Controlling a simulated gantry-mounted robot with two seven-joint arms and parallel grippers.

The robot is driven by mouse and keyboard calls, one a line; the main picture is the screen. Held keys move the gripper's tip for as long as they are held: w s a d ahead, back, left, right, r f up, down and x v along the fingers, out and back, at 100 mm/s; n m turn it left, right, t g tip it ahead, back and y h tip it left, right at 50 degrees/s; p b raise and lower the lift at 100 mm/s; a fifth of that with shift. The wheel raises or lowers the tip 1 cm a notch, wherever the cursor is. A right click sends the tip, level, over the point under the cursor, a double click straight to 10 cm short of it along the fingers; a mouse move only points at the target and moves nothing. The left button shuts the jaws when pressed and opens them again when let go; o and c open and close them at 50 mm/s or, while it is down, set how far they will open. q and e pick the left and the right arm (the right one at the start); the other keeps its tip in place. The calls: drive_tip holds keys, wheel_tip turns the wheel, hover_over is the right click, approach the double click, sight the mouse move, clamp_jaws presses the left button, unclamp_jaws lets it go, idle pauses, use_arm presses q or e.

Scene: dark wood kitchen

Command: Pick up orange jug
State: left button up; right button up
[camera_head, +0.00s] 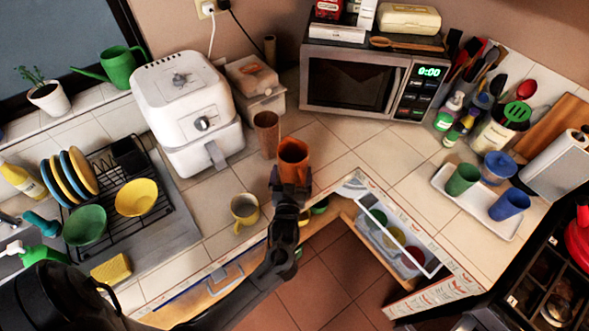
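The orange jug (293,153) stands upright in the middle of the head view, at the inner corner of the counter. Its dark opening faces up. My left gripper (290,178) reaches up from below and is at the jug's near, lower side. The gripper's dark fingers overlap the lower part of the jug and hide it. I cannot tell whether the fingers press on the jug or only stand beside it. I also cannot tell whether the jug's base touches the counter. My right gripper is not in view.
A brown cup (267,134) stands just left of the jug, and a yellow mug (245,210) is nearer the counter edge. The white air fryer (188,112) is at the left, the microwave (352,82) behind. An open drawer (392,240) is below right. The tiles right of the jug are clear.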

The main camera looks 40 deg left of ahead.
use_arm(q)
drive_tip(key=c, duration=0.7)
drive_tip(key=shift+r, duration=0.1)
drive_tip(key=shift+c, duration=0.2)
